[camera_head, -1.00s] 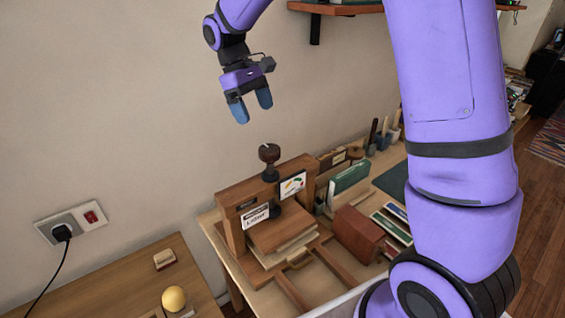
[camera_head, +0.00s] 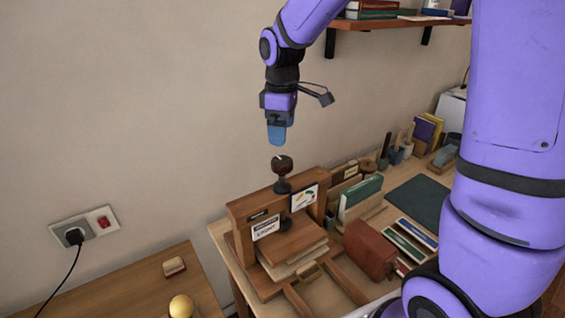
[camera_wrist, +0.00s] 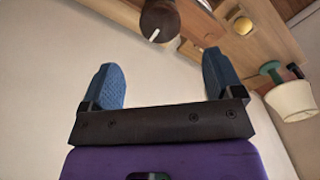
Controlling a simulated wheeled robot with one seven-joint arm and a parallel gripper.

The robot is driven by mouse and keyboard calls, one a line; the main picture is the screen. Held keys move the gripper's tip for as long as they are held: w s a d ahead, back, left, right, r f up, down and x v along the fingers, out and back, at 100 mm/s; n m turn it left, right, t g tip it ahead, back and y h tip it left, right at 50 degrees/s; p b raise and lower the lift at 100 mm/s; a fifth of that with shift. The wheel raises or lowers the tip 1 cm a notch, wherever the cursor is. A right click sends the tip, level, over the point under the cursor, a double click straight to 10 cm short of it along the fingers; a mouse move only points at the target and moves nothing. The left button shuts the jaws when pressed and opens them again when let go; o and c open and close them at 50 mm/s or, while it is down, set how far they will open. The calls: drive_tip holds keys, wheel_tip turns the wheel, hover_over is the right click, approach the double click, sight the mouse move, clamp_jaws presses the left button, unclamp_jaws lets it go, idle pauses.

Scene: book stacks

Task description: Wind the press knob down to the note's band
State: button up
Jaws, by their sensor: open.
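The wooden book press (camera_head: 241,227) stands on the bench with boards and a stack under its crossbeam. Its dark round knob (camera_head: 282,165) tops a spindle above the beam and carries a white mark. The knob also shows in the wrist view (camera_wrist: 160,20), beyond my fingertips. A coloured dial card (camera_head: 304,197) and a white note (camera_head: 266,229) are fixed to the beam's front; the note's writing is too small to read surely. My gripper (camera_head: 276,136) is open and empty just above the knob, fingers pointing down. It also shows in the wrist view (camera_wrist: 163,78), with both blue fingers apart.
Green books (camera_head: 360,194) and a reddish-brown block (camera_head: 370,248) stand right of the press. A dark green mat (camera_head: 418,201) lies farther right. A wall shelf (camera_head: 400,20) hangs above. A lower table (camera_head: 150,286) at left holds a yellow ball (camera_head: 181,306).

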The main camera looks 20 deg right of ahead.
sight(282, 160)
wheel_tip(282, 160, down, 10)
idle(0.5)
drive_tip(key=c, duration=0.9)
